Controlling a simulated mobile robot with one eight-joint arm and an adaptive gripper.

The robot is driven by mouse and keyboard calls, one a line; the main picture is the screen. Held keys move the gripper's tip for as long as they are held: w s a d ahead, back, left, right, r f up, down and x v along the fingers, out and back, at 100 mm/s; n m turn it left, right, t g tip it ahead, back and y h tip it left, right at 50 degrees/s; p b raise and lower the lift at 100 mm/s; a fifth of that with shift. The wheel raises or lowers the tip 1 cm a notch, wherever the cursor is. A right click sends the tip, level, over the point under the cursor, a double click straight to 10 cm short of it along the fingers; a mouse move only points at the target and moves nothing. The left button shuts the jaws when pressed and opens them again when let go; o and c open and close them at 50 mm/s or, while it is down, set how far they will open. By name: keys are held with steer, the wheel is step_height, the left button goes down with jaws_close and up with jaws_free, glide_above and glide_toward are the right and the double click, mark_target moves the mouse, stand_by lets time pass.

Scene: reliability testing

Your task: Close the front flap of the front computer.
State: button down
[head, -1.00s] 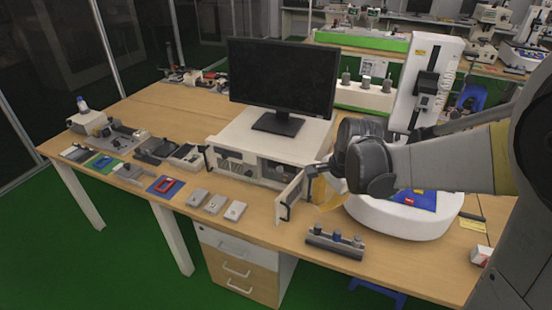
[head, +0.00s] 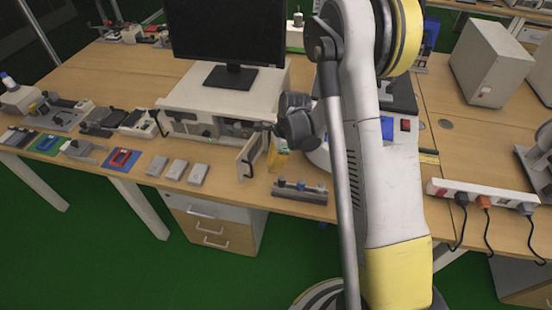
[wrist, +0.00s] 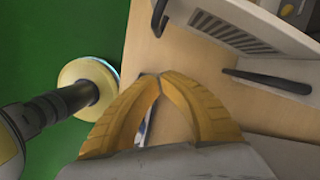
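The front computer (head: 222,98) is a white case under a black monitor on the wooden table. Its front flap (head: 251,156), a white panel with a dark handle, stands swung open at the right end of the front, pointing out toward the table edge. My gripper (head: 279,156) is just right of the flap; contact cannot be told. In the wrist view, the yellow fingers of my gripper (wrist: 157,82) meet at their tips, with nothing visible held between them.
A small block with knobs (head: 300,190) lies by the table edge below my gripper. Three grey blocks (head: 176,169) lie left of the flap. A white power strip (head: 482,195) is at right. The table between flap and grey blocks is bare.

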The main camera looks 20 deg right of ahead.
steer(key=a, duration=0.2)
steer(key=a+f, duration=0.1)
steer(key=shift+w+a+b, duration=0.15)
steer(key=shift+w+b, duration=0.15)
steer(key=shift+w, duration=0.05)
steer(key=shift+w+a, duration=0.15)
steer(key=shift+a, duration=0.25)
steer(key=shift+a, duration=0.15)
steer(key=shift+w+a+m, duration=0.3)
steer(key=shift+a+m, duration=0.1)
